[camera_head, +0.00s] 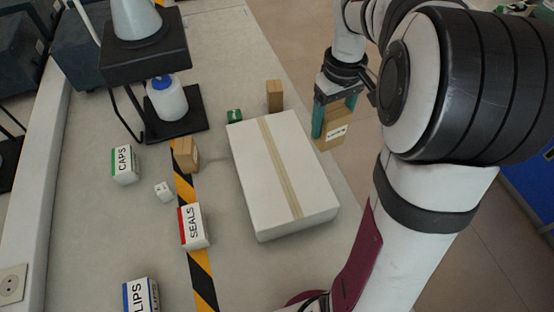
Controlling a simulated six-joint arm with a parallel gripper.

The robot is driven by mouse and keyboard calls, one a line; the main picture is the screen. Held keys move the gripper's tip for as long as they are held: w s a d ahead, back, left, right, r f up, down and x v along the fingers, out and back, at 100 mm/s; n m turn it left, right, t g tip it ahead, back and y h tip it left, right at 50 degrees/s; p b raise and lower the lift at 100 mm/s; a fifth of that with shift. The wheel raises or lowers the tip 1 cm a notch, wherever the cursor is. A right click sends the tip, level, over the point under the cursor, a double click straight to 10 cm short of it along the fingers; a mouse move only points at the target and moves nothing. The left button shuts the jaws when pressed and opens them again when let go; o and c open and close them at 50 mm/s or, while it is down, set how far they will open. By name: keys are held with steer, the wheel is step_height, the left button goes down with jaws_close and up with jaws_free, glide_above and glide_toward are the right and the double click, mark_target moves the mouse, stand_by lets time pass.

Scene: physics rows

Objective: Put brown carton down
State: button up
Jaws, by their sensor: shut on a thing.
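My gripper (334,118) is at the upper right, with teal fingers pointing down. It is shut on a brown carton (330,139) with a white label. The carton hangs in the air and shows against the floor, past the table's right edge in the picture. Its exact height is hard to tell. Two other small brown cartons stand on the table: one (274,96) behind the big white box, and one (186,155) on the black-and-yellow striped tape.
A large white box (262,180) with a tan strip fills the table's middle right. SEALS (194,226), CAPS (124,164) and LIPS (141,296) boxes, a small white cube (163,191) and a green item (234,116) stand around. A black stand (180,122) holds a bottle. Bare table (110,220) shows at left.

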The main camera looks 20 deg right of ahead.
steer(key=s+d+m, duration=0.2)
steer(key=d, duration=0.1)
glide_toward(292, 155)
step_height(292, 155, down, 3)
steer(key=shift+r, duration=0.1)
steer(key=shift+f, duration=0.35)
steer(key=o, duration=1.4)
steer(key=shift+f, duration=0.15)
step_height(292, 155, up, 12)
steer(key=s+a+r+m, duration=0.2)
steer(key=s+a, duration=0.5)
steer(key=s, duration=0.5)
steer(key=shift+a+r+y, duration=0.15)
steer(key=shift+r+y, duration=0.05)
steer(key=shift+y, duration=0.2)
steer(key=s+a+f+m, duration=0.1)
steer(key=s, duration=0.3)
steer(key=s+a+f+m, duration=0.1)
steer(key=s+a+f, duration=0.1)
steer(key=s, duration=0.3)
steer(key=s+a+f+m+y, duration=0.1)
steer(key=s+a, duration=0.1)
steer(key=s, duration=0.3)
steer(key=shift+s+f, duration=0.15)
steer(key=shift+c, duration=0.2)
